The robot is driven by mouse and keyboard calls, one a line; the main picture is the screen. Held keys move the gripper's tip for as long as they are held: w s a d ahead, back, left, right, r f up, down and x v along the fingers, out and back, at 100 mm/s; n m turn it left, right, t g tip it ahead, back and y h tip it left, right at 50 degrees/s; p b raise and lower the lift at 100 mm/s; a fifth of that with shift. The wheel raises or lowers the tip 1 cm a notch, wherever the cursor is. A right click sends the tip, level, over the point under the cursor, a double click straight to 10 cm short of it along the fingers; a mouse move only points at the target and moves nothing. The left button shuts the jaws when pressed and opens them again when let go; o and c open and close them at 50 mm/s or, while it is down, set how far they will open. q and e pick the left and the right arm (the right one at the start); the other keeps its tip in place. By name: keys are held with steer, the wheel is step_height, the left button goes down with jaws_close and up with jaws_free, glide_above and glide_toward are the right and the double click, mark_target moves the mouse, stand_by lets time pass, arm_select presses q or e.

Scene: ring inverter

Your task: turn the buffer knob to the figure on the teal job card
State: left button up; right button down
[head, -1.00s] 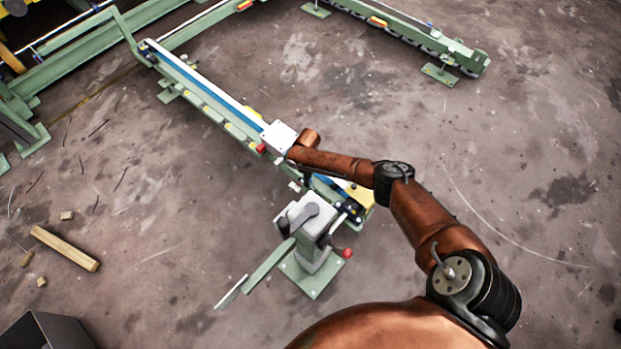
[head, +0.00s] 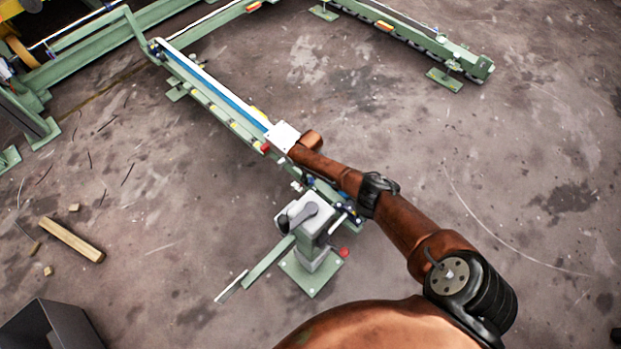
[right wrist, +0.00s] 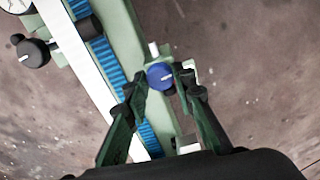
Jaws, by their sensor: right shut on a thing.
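A round blue knob (right wrist: 160,76) with a white pointer line sits beside the blue toothed belt on the green rail in the right wrist view. Its pointer points right and slightly up. My right gripper (right wrist: 158,84) has its two dark fingers on either side of this knob and is shut on it. In the head view my right arm reaches over the green conveyor rail (head: 213,100), and the gripper is mostly hidden. The teal job card and any figures around the knob cannot be made out. My left gripper is not in view.
A black knob (right wrist: 32,52) and part of a gauge (right wrist: 15,4) are at the upper left of the wrist view. A grey crank unit (head: 308,218) stands near the rail's near end. A wooden block (head: 71,239) lies on the floor at left. Floor at right is clear.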

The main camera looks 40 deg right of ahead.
mark_target(310, 179)
steer(key=shift+w+r, duration=0.1)
steer(key=shift+w, duration=0.05)
steer(key=c, duration=1.6)
jaws_free()
step_height(310, 179, up, 12)
